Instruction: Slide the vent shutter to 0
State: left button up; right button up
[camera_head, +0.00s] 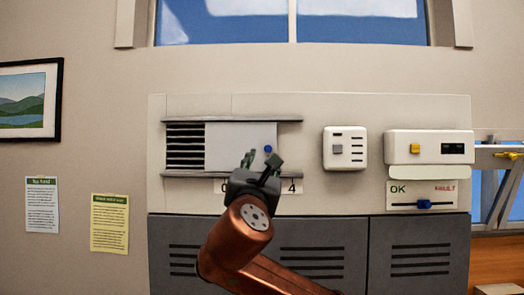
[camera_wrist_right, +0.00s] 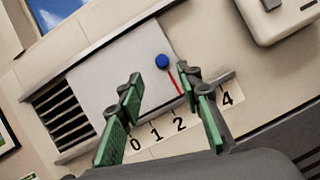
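The vent shutter (camera_head: 232,146) is a pale plate between two horizontal rails, with dark louvres (camera_head: 185,147) uncovered on its left. It also shows in the right wrist view (camera_wrist_right: 115,75). Its blue knob (camera_head: 267,149) is near its right edge; it shows in the wrist view too (camera_wrist_right: 162,61). A red pointer line (camera_wrist_right: 175,83) runs down from the knob side toward the scale (camera_wrist_right: 158,136), right of the 2; a finger hides the 3. My right gripper (camera_head: 260,161) is open and empty, just below the knob, its fingers (camera_wrist_right: 158,76) either side of it in the wrist view. Contact cannot be told. My left gripper is not in view.
Right of the vent are a white switch box (camera_head: 345,148), a panel with a yellow button (camera_head: 415,147) and a blue slider (camera_head: 424,204). Grey lockers (camera_head: 310,255) stand below. The rails (camera_head: 235,119) project above and below the shutter.

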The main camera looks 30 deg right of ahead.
aim_at(268, 149)
jog(key=p+x, duration=0.1)
jog(key=x, duration=0.1)
jog(key=p+x, duration=0.1)
jog(key=x, duration=0.2)
jog(key=shift+s+d+r, duration=0.1)
jog(key=shift+s+d, duration=0.05)
jog(key=shift+d, duration=0.1)
jog(key=shift+w+d, duration=0.15)
jog(key=shift+w, duration=0.15)
jog(key=shift+w+r, duration=0.1)
jog(key=c, duration=0.8)
grip_shut()
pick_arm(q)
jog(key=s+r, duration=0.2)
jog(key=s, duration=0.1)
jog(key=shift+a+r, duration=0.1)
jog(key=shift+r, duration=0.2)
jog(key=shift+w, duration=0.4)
